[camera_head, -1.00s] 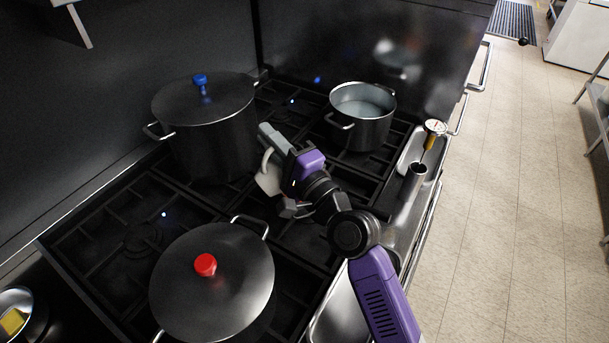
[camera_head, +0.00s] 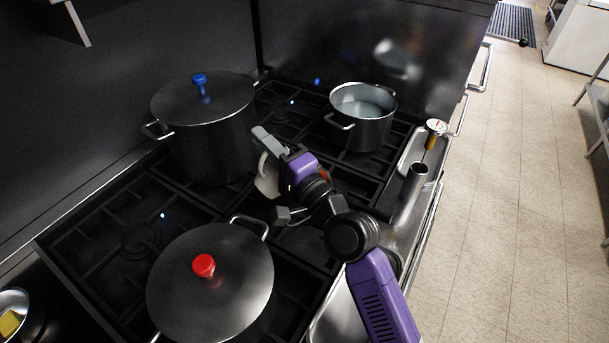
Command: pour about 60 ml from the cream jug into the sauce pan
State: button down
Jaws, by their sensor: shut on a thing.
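The cream jug (camera_head: 266,182) is a white vessel, mostly hidden behind my gripper. My gripper (camera_head: 268,148) is shut on it and holds it over the middle of the stove, just right of the blue-knobbed pot. Its mouth and contents cannot be seen, and no stream shows. An open metal pan (camera_head: 362,133) with two side handles stands on the back right burner, up and right of my gripper. It is the only unlidded pan on the stove, so I take it as the sauce pan. Pale liquid shows inside it.
A tall lidded pot with a blue knob (camera_head: 203,125) stands close left of my gripper. A lidded pot with a red knob (camera_head: 210,295) stands in front. A steel cup (camera_head: 415,180) and a dial thermometer (camera_head: 436,128) are on the right ledge. A dark wall rises behind.

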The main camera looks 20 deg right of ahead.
jog(key=n, duration=0.1)
jog(key=a+n, duration=0.1)
jog(key=n, duration=0.1)
jog(key=shift+s+a+r+y, duration=0.2)
jog(key=shift+a+r+y, duration=0.1)
jog(key=shift+r, duration=0.05)
jog(key=shift+s+a+f+n+g+b, duration=0.15)
jog(key=shift+a+f+n+b, duration=0.15)
jog(key=shift+f+n+b, duration=0.2)
jog(key=shift+w+a+f+n+g+b, duration=0.15)
jog(key=shift+a+f+n+b, duration=0.1)
jog(key=shift+f+n+b, duration=0.25)
jog(key=s+a+r+n+g+p, duration=0.1)
jog(key=a+r+n+p, duration=0.3)
jog(key=a+n+p, duration=0.2)
jog(key=shift+s+a+n+g, duration=0.35)
jog(key=shift+a+n, duration=0.25)
jog(key=shift+n, duration=0.3)
jog(key=shift+s, duration=0.1)
